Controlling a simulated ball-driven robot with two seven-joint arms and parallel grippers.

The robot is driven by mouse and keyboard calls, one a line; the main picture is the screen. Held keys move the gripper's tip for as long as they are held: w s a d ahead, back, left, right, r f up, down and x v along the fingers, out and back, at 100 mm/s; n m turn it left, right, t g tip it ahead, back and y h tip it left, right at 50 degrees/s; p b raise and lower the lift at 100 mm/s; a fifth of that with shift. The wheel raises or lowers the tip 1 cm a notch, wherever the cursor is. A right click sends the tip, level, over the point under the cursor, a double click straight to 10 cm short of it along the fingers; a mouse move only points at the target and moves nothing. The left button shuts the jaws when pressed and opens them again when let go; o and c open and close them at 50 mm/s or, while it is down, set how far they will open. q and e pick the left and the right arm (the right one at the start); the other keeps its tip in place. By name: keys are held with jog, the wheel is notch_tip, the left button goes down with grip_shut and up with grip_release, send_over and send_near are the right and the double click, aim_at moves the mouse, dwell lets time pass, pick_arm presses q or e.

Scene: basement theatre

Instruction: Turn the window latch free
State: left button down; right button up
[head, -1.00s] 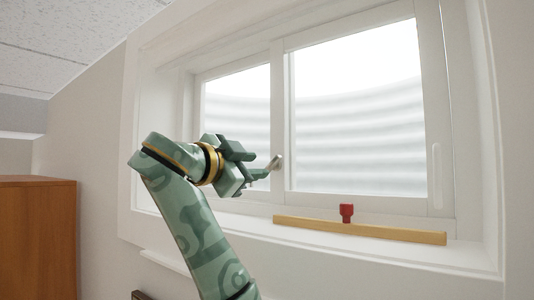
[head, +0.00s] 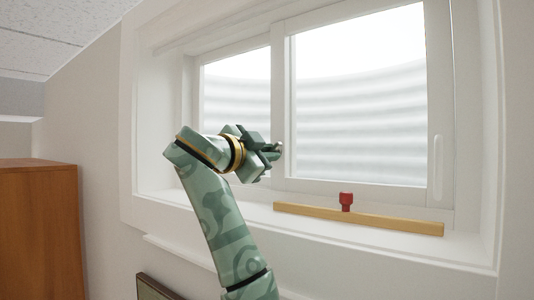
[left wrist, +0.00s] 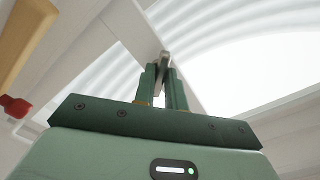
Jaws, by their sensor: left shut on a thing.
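The window latch (head: 280,147) is a small metal lever on the white middle post between the two panes. In the head view only its end shows past my fingers. My left gripper (head: 272,152) is at the post, shut on the latch. In the left wrist view the latch (left wrist: 165,57) stands up between the two green fingertips of my left gripper (left wrist: 164,72). Much of the latch is hidden by the fingers. My right gripper is in no view.
A wooden bar (head: 390,223) with a red knob (head: 346,200) lies along the sill at the right. A white handle (head: 437,160) is on the right frame. A brown cabinet (head: 38,230) stands at the far left. A dark-framed picture (head: 153,288) is below the sill.

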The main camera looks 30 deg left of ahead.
pick_arm(q)
jog(key=shift+f+m+b, duration=0.1)
jog(key=shift+m+b, duration=4.1)
jog(key=shift+b, duration=0.2)
jog(key=c, duration=1.5)
grip_release()
jog(key=shift+w+d, duration=0.1)
